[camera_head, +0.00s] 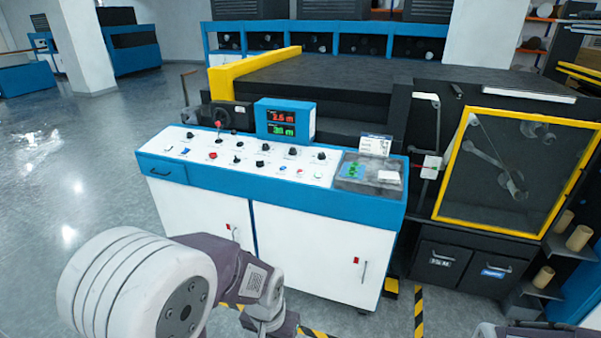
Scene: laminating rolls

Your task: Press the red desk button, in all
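The red desk button (212,156) is a small red cap on the white top of the blue-edged control desk (330,203), left of the desk's middle. A lever with a red ball knob (218,124) stands just behind it, near the back edge. My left arm crosses the lower left in front of the desk, well short of the button. Its gripper is not visible. Only a small piece of my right arm shows at the bottom right edge, and its gripper is not visible. Nothing touches the button.
Several black knobs and small coloured buttons surround the red button. A blue display box (285,120) stands at the desk's back. A clear tray (368,174) sits at its right end. A yellow-framed machine door (514,170) is at right. Open floor lies left.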

